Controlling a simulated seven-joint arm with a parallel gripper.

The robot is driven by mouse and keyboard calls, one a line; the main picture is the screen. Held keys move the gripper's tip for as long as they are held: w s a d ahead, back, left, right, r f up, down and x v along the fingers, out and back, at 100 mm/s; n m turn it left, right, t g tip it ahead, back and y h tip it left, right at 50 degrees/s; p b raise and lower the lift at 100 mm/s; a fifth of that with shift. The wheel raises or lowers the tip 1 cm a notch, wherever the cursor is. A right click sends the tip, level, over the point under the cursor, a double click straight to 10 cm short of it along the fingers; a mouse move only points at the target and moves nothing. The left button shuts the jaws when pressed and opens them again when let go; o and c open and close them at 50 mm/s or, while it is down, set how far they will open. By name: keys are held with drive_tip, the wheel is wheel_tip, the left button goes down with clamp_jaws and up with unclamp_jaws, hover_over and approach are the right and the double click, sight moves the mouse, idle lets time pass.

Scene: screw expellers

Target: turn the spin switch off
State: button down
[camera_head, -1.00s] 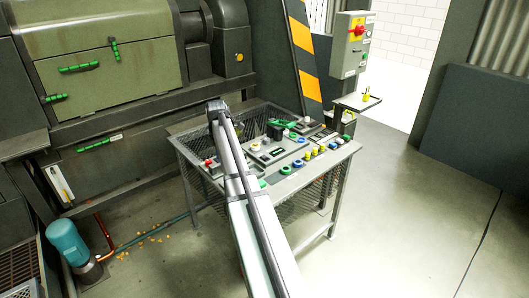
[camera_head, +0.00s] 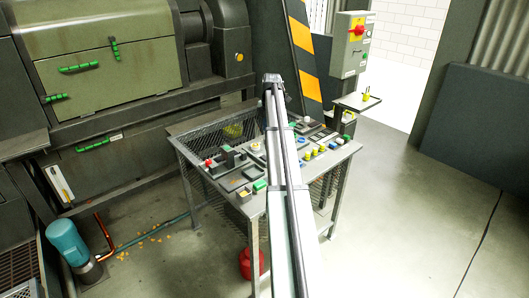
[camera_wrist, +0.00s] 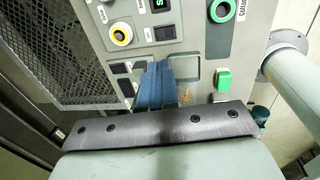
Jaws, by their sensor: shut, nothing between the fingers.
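The control panel on the table shows in the head view (camera_head: 232,182) and close up in the wrist view (camera_wrist: 195,55). My gripper (camera_wrist: 158,68) is shut and empty, its blue fingers side by side over the panel face. A small green rocker switch (camera_wrist: 224,80) is right of the fingers. Two black switches, an upper one (camera_wrist: 121,68) and a lower one (camera_wrist: 126,87), are to the left. No readable label marks the spin switch, so I cannot tell which control it is. Contact with the panel is unclear. In the head view, my arm hides the panel's middle and the fingertips.
A red button (camera_head: 209,162) is at the table's left. A post with a switch box (camera_head: 352,45) stands behind right.

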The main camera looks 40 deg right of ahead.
sight(264, 156)
drive_tip(key=f, duration=0.4)
drive_tip(key=w+f, duration=0.1)
drive_tip(key=f, duration=0.9)
drive_tip(key=shift+w, duration=0.35)
